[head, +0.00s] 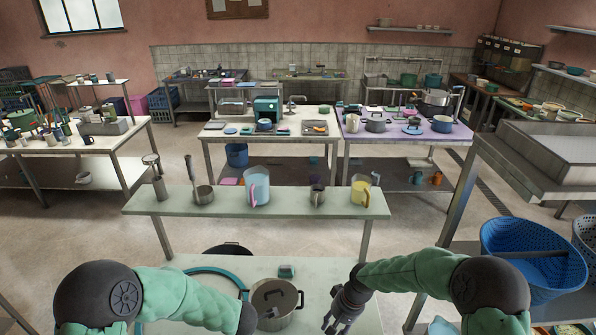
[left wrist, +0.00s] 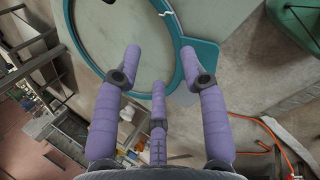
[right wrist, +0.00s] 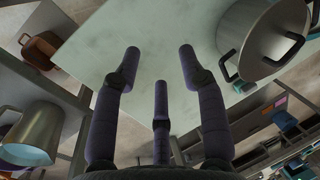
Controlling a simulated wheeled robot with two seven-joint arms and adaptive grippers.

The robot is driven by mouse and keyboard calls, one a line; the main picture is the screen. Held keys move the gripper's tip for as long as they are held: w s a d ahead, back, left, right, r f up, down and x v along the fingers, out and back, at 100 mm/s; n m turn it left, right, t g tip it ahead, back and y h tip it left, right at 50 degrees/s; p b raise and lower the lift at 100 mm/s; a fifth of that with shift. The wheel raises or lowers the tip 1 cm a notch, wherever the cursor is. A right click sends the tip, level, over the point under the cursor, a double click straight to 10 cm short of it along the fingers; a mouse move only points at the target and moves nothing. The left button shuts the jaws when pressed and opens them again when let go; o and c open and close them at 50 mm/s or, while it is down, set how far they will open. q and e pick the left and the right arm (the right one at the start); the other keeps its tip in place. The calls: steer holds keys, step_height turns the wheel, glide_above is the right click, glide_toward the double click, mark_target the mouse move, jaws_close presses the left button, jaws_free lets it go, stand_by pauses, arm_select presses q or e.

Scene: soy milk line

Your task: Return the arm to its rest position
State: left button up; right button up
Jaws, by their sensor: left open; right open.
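My right gripper (head: 342,312) hangs over the near low table (head: 345,268), right of a lidded metal pot (head: 276,303). In the right wrist view its fingers (right wrist: 159,56) are spread and empty, with the same pot (right wrist: 262,42) beyond at upper right. My left arm comes in from the left in the head view, and its gripper is below the picture edge. In the left wrist view the left fingers (left wrist: 160,52) are spread and empty, over a teal-rimmed round frame (left wrist: 203,50).
A blue basket (head: 530,262) stands at right. Open floor (head: 60,240) lies at left.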

arm_select(q)
steer(key=s+a+f+m+h, duration=0.1)
steer(key=s+f+m, duration=0.3)
steer(key=f+m, duration=0.35)
steer(key=s+d+f+m+g+h, duration=0.25)
steer(key=s+f+m, duration=0.25)
steer(key=s+m, duration=0.35)
steer(key=s+d+f+m+g+h, duration=0.25)
steer(key=s+d+f+m, duration=0.2)
steer(key=s+m, duration=0.4)
arm_select(e)
steer(key=s+f+m+y, duration=0.1)
steer(key=s+f, duration=0.8)
steer(key=s, duration=0.2)
steer(key=s+f+m, duration=0.2)
steer(key=s+f, duration=0.6)
steer(key=s, duration=0.3)
arm_select(q)
step_height(320, 180, down, 12)
steer(key=d+m+b, duration=0.1)
steer(key=b, duration=1.2)
steer(key=shift+w+t, duration=0.3)
steer(key=shift+w, duration=0.05)
arm_select(e)
step_height(320, 180, down, 12)
steer(key=w+a+n, duration=0.1)
steer(key=shift+t, duration=0.3)
arm_select(q)
steer(key=shift+r+m, duration=0.1)
steer(key=shift+m, duration=0.15)
